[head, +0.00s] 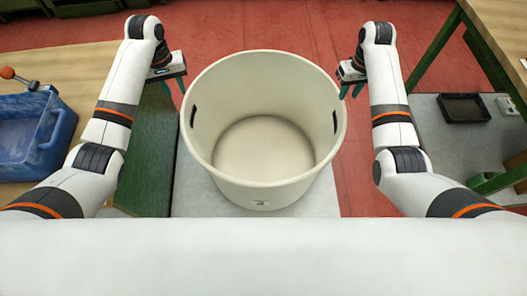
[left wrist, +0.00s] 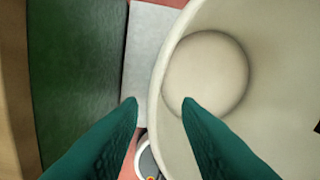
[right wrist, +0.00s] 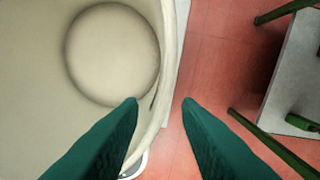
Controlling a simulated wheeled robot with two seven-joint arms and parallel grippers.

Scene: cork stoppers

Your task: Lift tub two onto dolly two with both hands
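Tub two, a large round cream tub (head: 262,190), stands upright and empty on a pale grey slab (head: 195,190) in the head view. A small label is on its near side; its mark is too small to read. Dark handle slots show in its left and right walls. My left gripper (head: 174,90) is open at the tub's left rim, and my right gripper (head: 350,92) is open at its right rim. In the left wrist view the rim (left wrist: 158,85) passes between the open fingers, as does the rim (right wrist: 166,85) in the right wrist view. I cannot identify dolly two.
A blue crate (head: 60,135) and an orange-ended tool (head: 8,73) are on the wooden table at left. A green surface (head: 150,150) lies beside the slab. At right a grey surface holds a black tray (head: 465,107). Red floor (head: 365,165) is open right of the tub.

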